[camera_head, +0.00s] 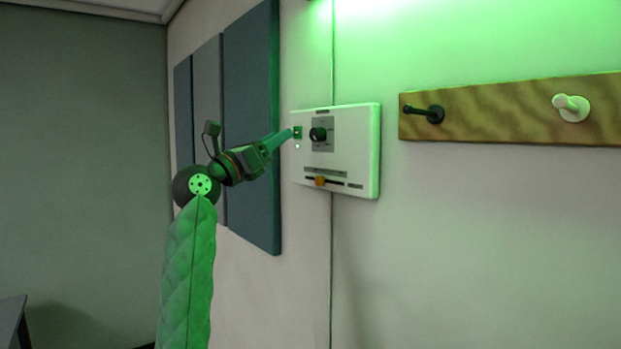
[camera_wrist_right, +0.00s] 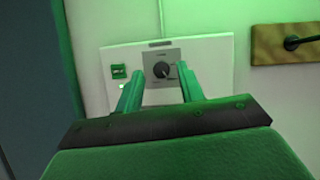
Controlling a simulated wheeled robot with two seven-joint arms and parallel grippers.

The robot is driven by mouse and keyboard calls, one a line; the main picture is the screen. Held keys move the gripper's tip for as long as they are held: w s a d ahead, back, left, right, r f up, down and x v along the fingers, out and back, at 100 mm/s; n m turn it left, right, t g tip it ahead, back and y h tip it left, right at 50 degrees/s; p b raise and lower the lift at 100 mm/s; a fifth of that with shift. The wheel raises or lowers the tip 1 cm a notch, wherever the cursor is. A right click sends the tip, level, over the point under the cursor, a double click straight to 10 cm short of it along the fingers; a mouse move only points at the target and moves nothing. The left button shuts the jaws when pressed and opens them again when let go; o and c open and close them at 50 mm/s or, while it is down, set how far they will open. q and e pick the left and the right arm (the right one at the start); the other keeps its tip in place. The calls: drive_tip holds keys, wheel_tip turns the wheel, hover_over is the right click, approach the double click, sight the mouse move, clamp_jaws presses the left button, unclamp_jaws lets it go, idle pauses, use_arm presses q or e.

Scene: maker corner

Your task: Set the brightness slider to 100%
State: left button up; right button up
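A white control panel (camera_head: 352,160) is fixed to the wall. Its brightness slider has an orange knob (camera_head: 320,181) on a dark horizontal track low on the panel, left of the track's middle. Above it is a round black dial (camera_head: 318,134) on a grey plate, which also shows in the right wrist view (camera_wrist_right: 161,70). A small green switch (camera_head: 297,132) is at the panel's upper left. My right gripper (camera_head: 287,135) is in front of the panel's upper left. Its fingers (camera_wrist_right: 160,88) are apart and empty in the right wrist view. There the gripper hides the slider. My left gripper is not in view.
A wooden rail (camera_head: 500,110) with a black peg (camera_head: 434,114) and a white peg (camera_head: 571,106) is right of the panel. Blue-grey wall pads (camera_head: 250,130) are to the left. The wall below the panel is clear. Green light falls from above.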

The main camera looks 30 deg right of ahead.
sight(316, 177)
wheel_tip(316, 177, down, 9)
drive_tip(key=d+m+g+y, duration=0.2)
drive_tip(key=y, duration=0.3)
drive_tip(key=d+p, duration=0.1)
drive_tip(key=d, duration=0.1)
drive_tip(key=d+p, duration=0.1)
drive_tip(key=d, duration=0.1)
drive_tip(key=w+d+p, duration=0.1)
drive_tip(key=d+p, duration=0.1)
drive_tip(key=d, duration=0.1)
drive_tip(key=shift+r, duration=0.15)
drive_tip(key=shift+d, duration=0.45)
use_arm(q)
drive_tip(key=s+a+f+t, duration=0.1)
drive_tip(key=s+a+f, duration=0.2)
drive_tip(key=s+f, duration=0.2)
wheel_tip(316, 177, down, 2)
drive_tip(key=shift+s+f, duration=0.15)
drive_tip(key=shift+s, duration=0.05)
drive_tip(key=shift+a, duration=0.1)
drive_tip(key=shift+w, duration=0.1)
use_arm(e)
clamp_jaws()
